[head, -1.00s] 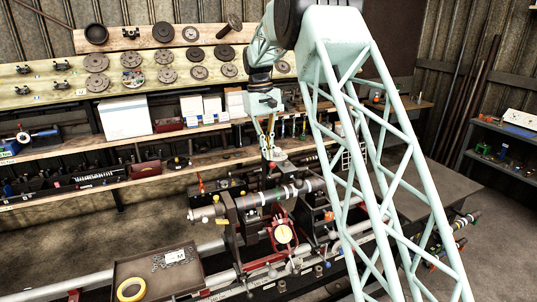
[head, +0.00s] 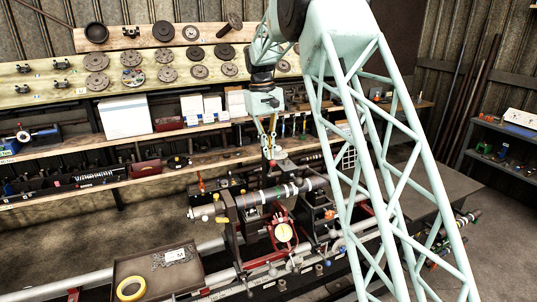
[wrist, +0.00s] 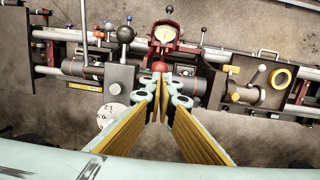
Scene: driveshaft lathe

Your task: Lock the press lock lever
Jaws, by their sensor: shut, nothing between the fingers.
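My gripper (head: 268,150) points down over the lathe-like bench, its yellow-padded fingers (wrist: 162,95) closed together at the tips with nothing between them. A red ball knob (wrist: 159,66) lies just beyond the fingertips in the wrist view, and a red knob (head: 272,164) also shows right below them in the head view. I cannot tell whether the fingers touch it. It may be the end of the press lock lever; its arm is mostly hidden. A red-framed dial gauge (head: 283,232) stands in front of the shaft (head: 270,195) and shows in the wrist view (wrist: 164,34).
A tray (head: 190,287) with a yellow ring (head: 131,288) is at the front left. Loaded shelves (head: 60,195) line the back wall. The floor in front of the shelves is bare.

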